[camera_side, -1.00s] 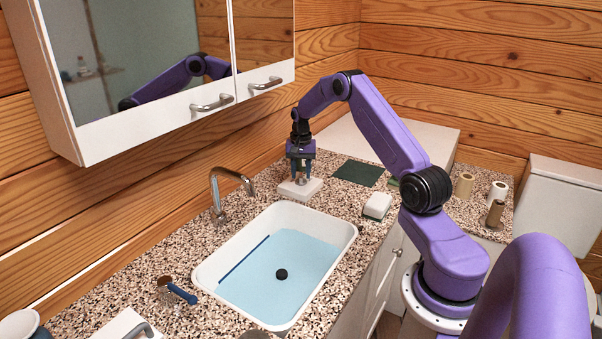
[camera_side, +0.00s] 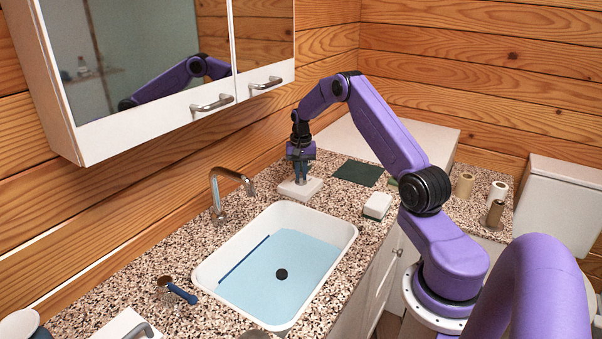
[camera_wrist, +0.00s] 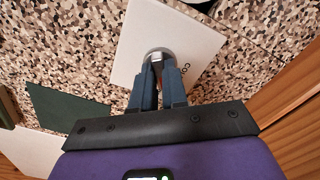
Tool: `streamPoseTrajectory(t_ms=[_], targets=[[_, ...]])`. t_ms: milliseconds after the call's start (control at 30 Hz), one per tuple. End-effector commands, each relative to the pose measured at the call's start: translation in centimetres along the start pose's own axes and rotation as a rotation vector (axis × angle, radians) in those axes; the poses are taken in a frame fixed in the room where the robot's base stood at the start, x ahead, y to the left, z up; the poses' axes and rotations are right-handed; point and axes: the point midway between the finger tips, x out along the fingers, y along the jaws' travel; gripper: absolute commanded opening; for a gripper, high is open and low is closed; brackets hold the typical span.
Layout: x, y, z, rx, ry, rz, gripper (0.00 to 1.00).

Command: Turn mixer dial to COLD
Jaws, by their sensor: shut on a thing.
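The mixer dial (camera_wrist: 157,53) is a small silver knob on a white base plate (camera_wrist: 128,68), seen in the wrist view. In the side view the white plate (camera_side: 312,190) lies on the counter behind the sink's far end. My gripper (camera_wrist: 159,66) points down over the plate and is shut on the dial, one blue-grey finger on each side. The fingers also show in the side view (camera_side: 300,178). Dark lettering starting "CO" shows on the plate right of the fingers. The rest of the word and any dial pointer are hidden or too small to read.
The sink (camera_side: 206,276) with blue water lies in front of the plate, with a curved faucet (camera_side: 215,190) at its left. A dark green mat (camera_side: 358,173) and a sponge-like block (camera_side: 377,206) lie to the right. The wall cabinet (camera_side: 180,115) hangs at upper left.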

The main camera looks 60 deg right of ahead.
Motion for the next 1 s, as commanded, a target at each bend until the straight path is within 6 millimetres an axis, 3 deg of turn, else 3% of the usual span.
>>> streamPoseTrajectory(t_ms=[1000], targets=[[-0.1, 0.0, 0.01, -0.839, -0.001, 0.0, 0.0]])
